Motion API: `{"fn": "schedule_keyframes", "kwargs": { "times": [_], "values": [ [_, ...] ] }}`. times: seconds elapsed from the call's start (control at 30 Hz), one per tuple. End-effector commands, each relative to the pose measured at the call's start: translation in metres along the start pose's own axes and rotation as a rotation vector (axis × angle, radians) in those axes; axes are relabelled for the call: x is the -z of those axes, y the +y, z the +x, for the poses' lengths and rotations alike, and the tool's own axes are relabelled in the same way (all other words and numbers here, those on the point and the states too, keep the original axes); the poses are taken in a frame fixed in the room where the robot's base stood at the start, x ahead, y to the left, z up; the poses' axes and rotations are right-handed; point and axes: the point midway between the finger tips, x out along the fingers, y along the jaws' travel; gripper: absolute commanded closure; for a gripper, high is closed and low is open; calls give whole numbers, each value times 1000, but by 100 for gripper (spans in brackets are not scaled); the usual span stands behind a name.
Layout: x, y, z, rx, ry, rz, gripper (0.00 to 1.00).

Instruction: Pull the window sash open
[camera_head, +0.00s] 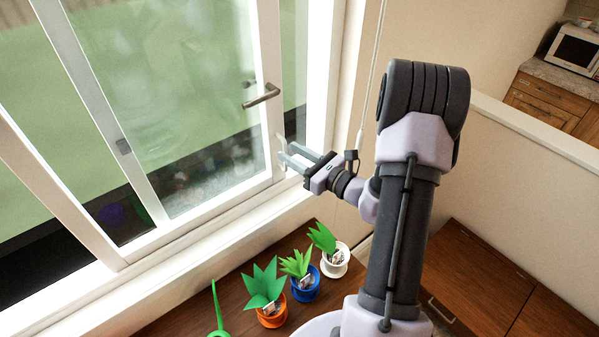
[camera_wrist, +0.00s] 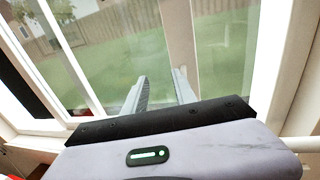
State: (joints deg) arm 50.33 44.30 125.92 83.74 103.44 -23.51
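The window sash (camera_head: 268,60) is a white-framed glass panel at the upper left of the head view. A grey lever handle (camera_head: 262,96) sits on its right upright. My gripper (camera_head: 282,152) is at the lower part of that upright, below the lever, with its fingers pointing left. A small pale curved piece shows at the fingertips; I cannot tell whether they touch it. In the wrist view my gripper (camera_wrist: 158,84) has two grey fingers spread apart with nothing clearly between them. The sash upright (camera_wrist: 180,45) shows beyond them.
A wooden surface below the sill holds potted plants in orange (camera_head: 271,313), blue (camera_head: 305,285) and white (camera_head: 335,260) pots, under my arm. A thin cord (camera_head: 373,70) hangs right of the window. A low wall (camera_head: 540,135) runs at the right.

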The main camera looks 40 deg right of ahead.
Motion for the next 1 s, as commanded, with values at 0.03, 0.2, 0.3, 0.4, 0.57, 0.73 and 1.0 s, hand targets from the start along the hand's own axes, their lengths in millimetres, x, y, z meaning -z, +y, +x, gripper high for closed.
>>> {"fn": "schedule_keyframes", "kwargs": {
  "times": [0.03,0.2,0.3,0.4,0.57,0.73,1.0],
  "values": [
    [0,8,-12,3,2,2,67],
    [-5,33,-46,3,0,0,67],
    [-6,42,-57,2,0,0,67],
    [-7,46,-61,2,-1,-1,67],
    [-7,46,-62,1,-1,-1,67],
    [-7,46,-61,1,-1,-1,67],
    [-14,143,-38,-358,40,-181,67]
  ]
}}
